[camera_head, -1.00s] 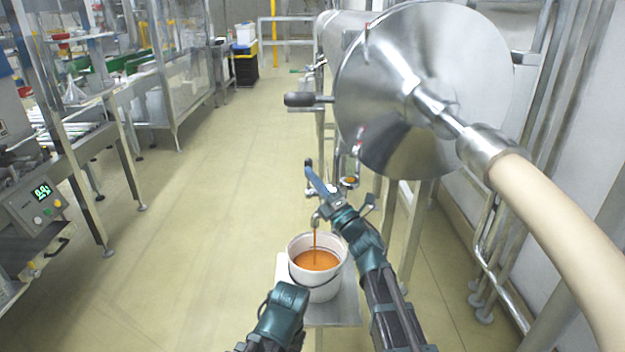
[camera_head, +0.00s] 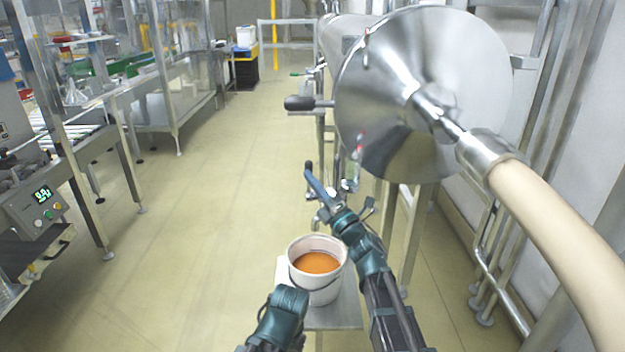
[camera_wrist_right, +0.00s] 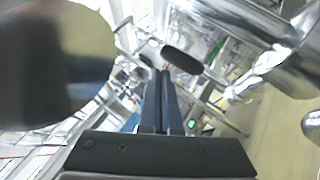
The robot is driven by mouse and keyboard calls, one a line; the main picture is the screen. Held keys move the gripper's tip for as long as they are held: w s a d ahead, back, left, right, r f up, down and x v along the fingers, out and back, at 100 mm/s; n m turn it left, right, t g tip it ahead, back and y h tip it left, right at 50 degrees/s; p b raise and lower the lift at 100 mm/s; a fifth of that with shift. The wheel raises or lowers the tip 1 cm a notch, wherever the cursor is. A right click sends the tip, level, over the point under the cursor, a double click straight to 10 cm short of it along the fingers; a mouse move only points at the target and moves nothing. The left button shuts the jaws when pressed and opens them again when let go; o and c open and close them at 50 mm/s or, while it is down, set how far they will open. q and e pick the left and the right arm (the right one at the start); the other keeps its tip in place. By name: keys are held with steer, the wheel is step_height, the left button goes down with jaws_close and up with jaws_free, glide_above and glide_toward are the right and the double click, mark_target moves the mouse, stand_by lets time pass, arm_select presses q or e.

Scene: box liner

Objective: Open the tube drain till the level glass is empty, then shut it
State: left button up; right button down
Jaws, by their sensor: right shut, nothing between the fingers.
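My right gripper (camera_head: 309,175) is shut and empty. Its long blue fingers point up and left beside the black knob of a small lever (camera_head: 308,164) under the steel vessel; I cannot tell if they touch. In the right wrist view the shut fingers (camera_wrist_right: 162,85) lie close to a black knob (camera_wrist_right: 181,59). The level glass (camera_head: 356,170) hangs below the vessel's front, partly behind my right arm, with no orange visible in it. The drain spout (camera_head: 316,220) shows no stream. Below it a white bucket (camera_head: 318,291) holds orange liquid. My left gripper (camera_head: 285,300) is beside the bucket, fingers unclear.
The bucket stands on a small metal shelf (camera_head: 340,318). The steel vessel (camera_head: 385,75) with a thick beige hose (camera_head: 560,230) fills the right. Another black-knobbed lever (camera_head: 300,103) juts left from the vessel. The floor at left is clear up to the machines.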

steer(key=s+d, duration=0.5)
steer(key=s, duration=0.7)
steer(key=w+d+f+m+h, duration=0.4)
steer(key=w+f+m+h, duration=0.2)
steer(key=f+m+h, duration=0.5)
step_height(320, 180, down, 8)
steer(key=s+d+m+g+h, duration=0.15)
steer(key=m+g+h, duration=0.3)
steer(key=m, duration=0.45)
steer(key=s+a+f+m+g, duration=0.3)
steer(key=s+f+g, duration=0.4)
steer(key=s, duration=0.5)
steer(key=s+a+f+m+g, duration=0.25)
steer(key=s+f+g, duration=0.4)
steer(key=s, duration=0.45)
step_height(320, 180, up, 35)
steer(key=p, duration=3.4)
steer(key=shift+s, duration=0.2)
